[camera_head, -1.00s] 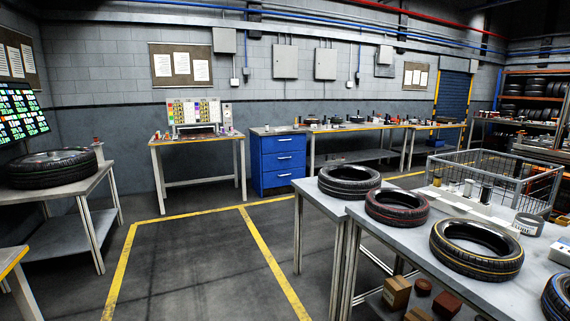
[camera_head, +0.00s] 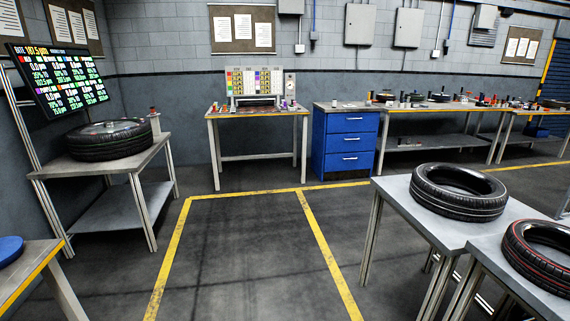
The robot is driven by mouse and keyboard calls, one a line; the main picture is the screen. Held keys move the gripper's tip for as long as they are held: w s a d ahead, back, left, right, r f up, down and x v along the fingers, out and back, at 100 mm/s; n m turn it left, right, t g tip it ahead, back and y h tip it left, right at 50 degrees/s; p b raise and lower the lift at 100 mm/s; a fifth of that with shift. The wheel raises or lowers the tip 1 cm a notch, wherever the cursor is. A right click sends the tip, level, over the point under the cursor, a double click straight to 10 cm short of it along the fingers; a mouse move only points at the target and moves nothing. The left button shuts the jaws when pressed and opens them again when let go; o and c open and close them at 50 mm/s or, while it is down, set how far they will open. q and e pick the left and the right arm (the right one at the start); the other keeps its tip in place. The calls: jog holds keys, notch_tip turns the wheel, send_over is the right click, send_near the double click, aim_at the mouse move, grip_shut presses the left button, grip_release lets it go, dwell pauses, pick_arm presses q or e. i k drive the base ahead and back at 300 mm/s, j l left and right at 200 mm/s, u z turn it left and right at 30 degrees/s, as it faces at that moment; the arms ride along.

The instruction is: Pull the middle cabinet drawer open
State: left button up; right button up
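The blue cabinet (camera_head: 346,141) stands against the back wall, right of the workbench with the control panel. It has three drawers stacked one above another, each with a light handle, and all look shut. The middle drawer (camera_head: 350,143) is flush with the cabinet front. The cabinet is some distance away across the floor. Neither of my grippers shows in the head view.
A workbench (camera_head: 258,113) with a panel stands left of the cabinet. A table with a tyre (camera_head: 110,139) is at the left, under a screen (camera_head: 60,78). Tables with tyres (camera_head: 459,191) fill the right front. Floor (camera_head: 250,240) between is clear, with yellow lines.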

aim_at(340, 142)
jog(key=i+j, duration=0.1)
jog(key=i, duration=2)
jog(key=i+j, duration=0.15)
jog(key=i, duration=0.9)
jog(key=i+l+z, duration=0.4)
jog(key=i, duration=0.6)
jog(key=i+l+z, duration=0.2)
jog(key=i+z, duration=0.25)
jog(key=i, duration=0.55)
jog(key=i+j+z, duration=0.25)
jog(key=i+z, duration=0.15)
jog(key=i, duration=0.6)
jog(key=i+z, duration=0.2)
jog(key=i, duration=0.3)
jog(key=i+j+z, duration=0.2)
jog(key=i, duration=0.3)
jog(key=i+j+z, duration=0.2)
jog(key=i, duration=0.3)
jog(key=i+j+z, duration=0.25)
jog(key=i+j, duration=0.1)
jog(key=i, duration=0.1)
